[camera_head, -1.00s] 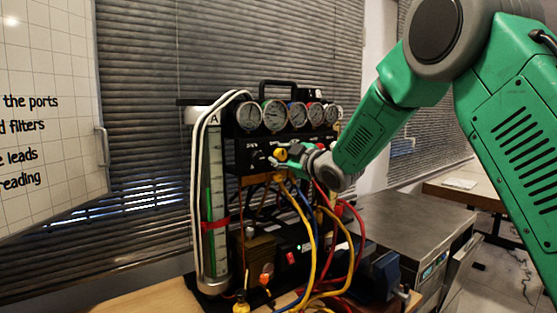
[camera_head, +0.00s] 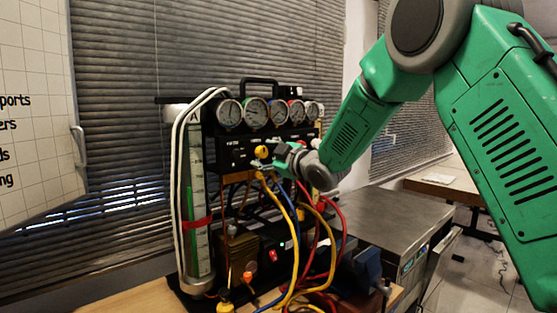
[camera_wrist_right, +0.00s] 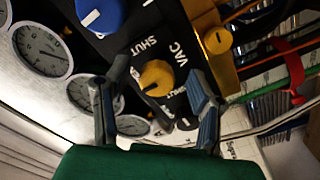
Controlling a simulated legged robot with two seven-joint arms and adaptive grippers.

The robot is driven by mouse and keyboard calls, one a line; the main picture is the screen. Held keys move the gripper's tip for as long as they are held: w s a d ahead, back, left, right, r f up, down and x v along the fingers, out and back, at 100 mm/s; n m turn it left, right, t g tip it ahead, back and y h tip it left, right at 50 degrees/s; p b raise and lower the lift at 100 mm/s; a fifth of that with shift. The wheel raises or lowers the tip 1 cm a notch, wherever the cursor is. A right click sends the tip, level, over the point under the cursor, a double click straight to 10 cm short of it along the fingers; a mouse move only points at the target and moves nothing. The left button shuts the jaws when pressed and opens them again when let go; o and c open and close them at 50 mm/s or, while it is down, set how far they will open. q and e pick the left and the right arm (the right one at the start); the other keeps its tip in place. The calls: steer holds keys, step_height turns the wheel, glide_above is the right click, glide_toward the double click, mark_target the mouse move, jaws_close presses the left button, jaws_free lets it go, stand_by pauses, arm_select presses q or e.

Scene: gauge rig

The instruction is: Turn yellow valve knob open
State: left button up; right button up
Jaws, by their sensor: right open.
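The yellow valve knob (camera_head: 262,152) sits on the front of the black gauge panel (camera_head: 232,152). In the right wrist view the yellow knob (camera_wrist_right: 157,78) is round, with a dark mark on its face. It lies beside the printed words VAC and SHUT. My right gripper (camera_head: 280,156) is just right of the knob in the head view. In the wrist view the open right gripper (camera_wrist_right: 156,84) has one finger on each side of the knob, with gaps showing. How deep the fingers reach is unclear. My left gripper is not in view.
A blue knob (camera_wrist_right: 100,14) and a second yellow knob (camera_wrist_right: 218,40) are close by. Several round gauges (camera_head: 256,111) stand above the panel. Yellow, blue and red hoses (camera_head: 303,250) hang below. A grey metal cabinet (camera_head: 385,212) stands to the right.

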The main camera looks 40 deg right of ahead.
steer(key=s+d, duration=0.1)
steer(key=s, duration=0.9)
steer(key=shift+s, duration=0.4)
